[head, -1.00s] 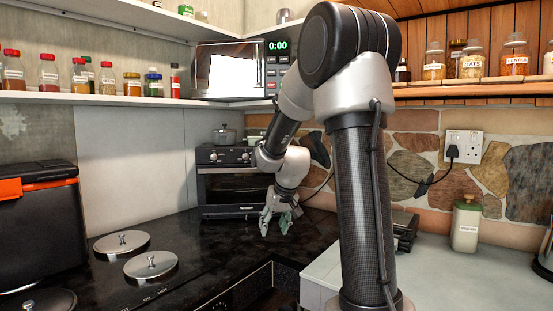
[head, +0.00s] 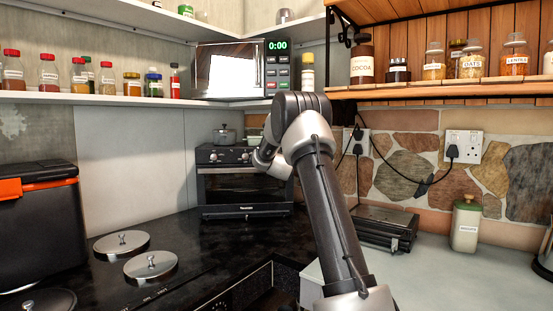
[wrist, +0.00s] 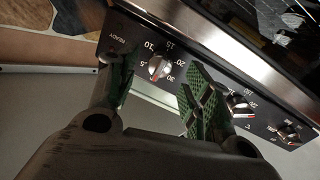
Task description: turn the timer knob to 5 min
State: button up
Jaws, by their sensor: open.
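The timer knob (wrist: 159,67) is a small round silver knob on the oven's dark panel.
Two more knobs, one in the middle (wrist: 238,104) and one farther along (wrist: 289,132), sit on the same panel, the first close beside my right finger. A microwave (head: 236,69) is on the shelf above. A pot (head: 224,135) stands on the oven.

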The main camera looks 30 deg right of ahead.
jog(key=shift+x, duration=1.3)
jog(key=c, duration=1.1)
jog(key=shift+o, duration=0.2)
jog(key=shift+m, duration=0.3)
jog(key=m, duration=0.5)
jog(key=shift+y, duration=0.3)
jog(key=m, duration=0.5)
jog(key=shift+m, duration=0.3)
